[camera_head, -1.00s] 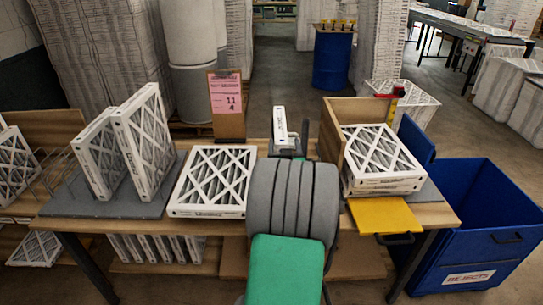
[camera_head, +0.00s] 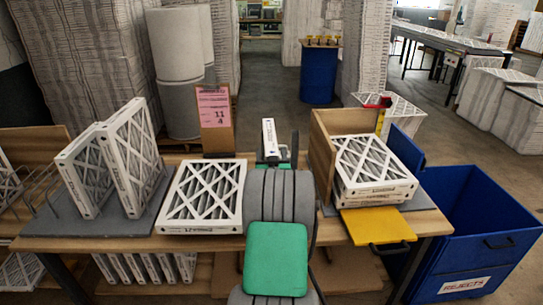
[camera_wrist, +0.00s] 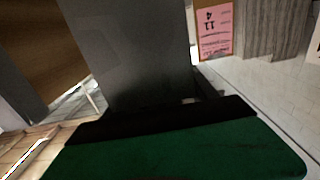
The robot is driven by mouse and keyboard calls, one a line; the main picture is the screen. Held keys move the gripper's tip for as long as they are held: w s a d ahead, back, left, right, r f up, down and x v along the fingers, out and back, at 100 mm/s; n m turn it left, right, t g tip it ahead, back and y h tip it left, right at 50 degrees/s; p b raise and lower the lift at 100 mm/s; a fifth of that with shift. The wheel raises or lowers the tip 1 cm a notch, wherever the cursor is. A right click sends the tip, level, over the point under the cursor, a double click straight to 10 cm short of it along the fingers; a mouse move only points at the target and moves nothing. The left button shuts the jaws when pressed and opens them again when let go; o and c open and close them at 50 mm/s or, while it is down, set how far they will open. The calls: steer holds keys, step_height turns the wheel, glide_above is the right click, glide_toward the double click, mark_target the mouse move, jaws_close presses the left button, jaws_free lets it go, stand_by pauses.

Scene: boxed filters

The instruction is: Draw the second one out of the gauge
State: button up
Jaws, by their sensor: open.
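A narrow white boxed filter (camera_head: 269,138) stands edge-on in a dark grey holder behind my arm; I cannot tell if that holder is the gauge. Two white-framed filters stand upright, leaning, on a grey mat (camera_head: 88,226) at left: a near one (camera_head: 130,150) and one behind it (camera_head: 85,170). Another filter (camera_head: 203,195) lies flat beside my arm. A short stack of filters (camera_head: 374,170) lies in a wooden corner frame (camera_head: 331,140) with a yellow handled plate (camera_head: 378,225) in front. My gripper (camera_wrist: 180,140) shows partly in the wrist view, before a grey surface; my arm hides most of it in the head view.
A blue rejects bin (camera_head: 480,235) stands right of the table. A cardboard board with a pink sign (camera_head: 214,108) stands behind the flat filter and shows in the wrist view (camera_wrist: 214,28). Several filters sit on a lower shelf (camera_head: 150,268). A wire rack is at far left.

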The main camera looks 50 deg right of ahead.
steer(key=shift+c, duration=0.4)
jaws_close()
steer(key=shift+r, duration=0.1)
steer(key=shift+r, duration=0.1)
steer(key=shift+r+p, duration=1)
steer(key=shift+r, duration=2.9)
step_height(320, 180, up, 8)
steer(key=p, duration=0.1)
